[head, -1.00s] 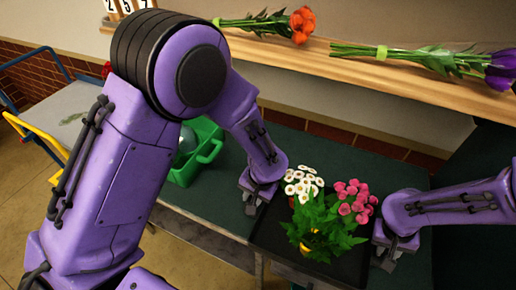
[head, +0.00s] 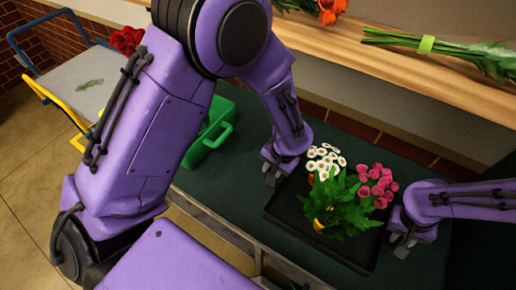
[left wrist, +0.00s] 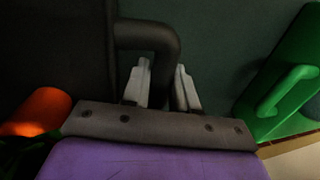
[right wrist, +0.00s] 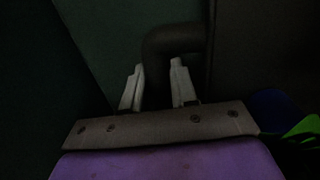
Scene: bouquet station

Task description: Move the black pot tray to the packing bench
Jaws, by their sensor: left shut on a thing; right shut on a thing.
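The black pot tray (head: 283,215) is over the dark green bench top, with potted plants in it: white daisies (head: 325,160), pink flowers (head: 377,184) and a leafy green plant (head: 335,205) in a yellow pot. My left gripper (head: 271,172) is shut on the tray's left handle (left wrist: 150,35). My right gripper (head: 402,243) is shut on its right handle (right wrist: 170,42). The wrist views show each handle between the fingers. I cannot tell whether the tray rests on the bench or is just above it. No surface can be identified as the packing bench.
A green caddy (head: 215,135) stands left of the tray and shows in the left wrist view (left wrist: 285,85). A wooden shelf (head: 400,75) with cut flowers runs behind. Floor (head: 35,200) is clear at left.

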